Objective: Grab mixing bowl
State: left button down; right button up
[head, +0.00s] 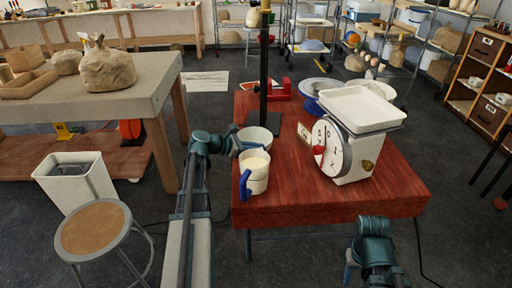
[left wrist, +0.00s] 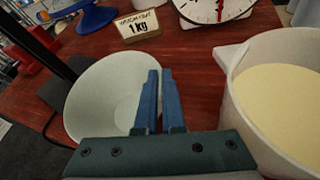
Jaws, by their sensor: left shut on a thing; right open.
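The mixing bowl (head: 259,136) is pale and round and sits on the red wooden table (head: 300,210), by the black stand. It also shows in the left wrist view (left wrist: 100,100), left of the fingers. My left gripper (head: 236,144) is at the bowl's near-side rim. Its blue fingers (left wrist: 160,100) are shut on the rim at the bowl's right edge in the left wrist view. My right gripper (head: 372,240) is low in front of the table, apart from everything on it. It is open and empty; its fingertips are mostly hidden.
A white jug (head: 254,178) with a blue handle and cream-coloured contents stands close beside the bowl. Bare table lies at the front right.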

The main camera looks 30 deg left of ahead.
pick_arm(q)
notch_tip(320, 180, up, 10)
jog(key=p, duration=1)
